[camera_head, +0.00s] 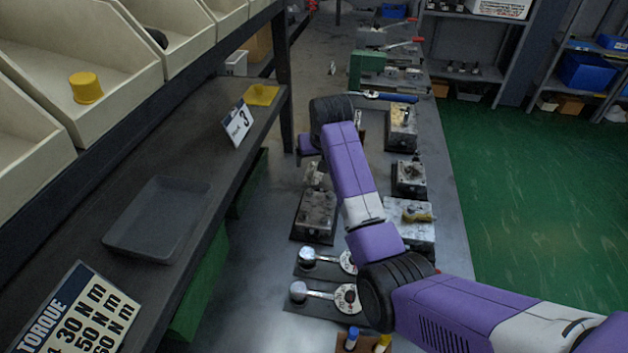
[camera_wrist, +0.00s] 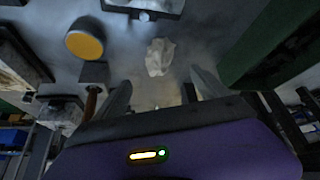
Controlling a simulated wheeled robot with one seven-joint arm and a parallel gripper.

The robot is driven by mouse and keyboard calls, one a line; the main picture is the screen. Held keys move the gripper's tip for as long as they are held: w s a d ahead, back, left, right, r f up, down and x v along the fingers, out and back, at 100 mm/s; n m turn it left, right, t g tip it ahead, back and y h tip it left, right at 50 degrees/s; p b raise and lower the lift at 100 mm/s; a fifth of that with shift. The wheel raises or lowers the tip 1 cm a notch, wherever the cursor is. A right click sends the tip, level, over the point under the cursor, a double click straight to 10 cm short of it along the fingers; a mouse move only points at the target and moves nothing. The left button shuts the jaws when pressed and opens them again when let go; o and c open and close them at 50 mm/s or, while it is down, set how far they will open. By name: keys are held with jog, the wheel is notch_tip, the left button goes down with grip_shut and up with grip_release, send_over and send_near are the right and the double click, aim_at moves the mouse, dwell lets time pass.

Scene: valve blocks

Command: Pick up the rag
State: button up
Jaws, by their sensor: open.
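A crumpled off-white rag (camera_wrist: 159,57) lies on the grey bench in the wrist view. My gripper (camera_wrist: 160,92) is open and empty. Its two fingers are spread to the left and right, and the rag shows beyond their tips, roughly centred between them. The rag is apart from both fingers. In the head view my arm reaches over the bench, and its far end partly covers the bench around it.
A dark shelf with an empty grey tray (camera_head: 160,218) runs along the left.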

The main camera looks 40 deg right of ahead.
aim_at(315, 168)
jog(key=shift+x, duration=4.1)
jog(key=shift+s+f, duration=0.1)
jog(key=shift+s, duration=0.05)
jog(key=c, duration=1.4)
jog(key=shift+c, duration=0.3)
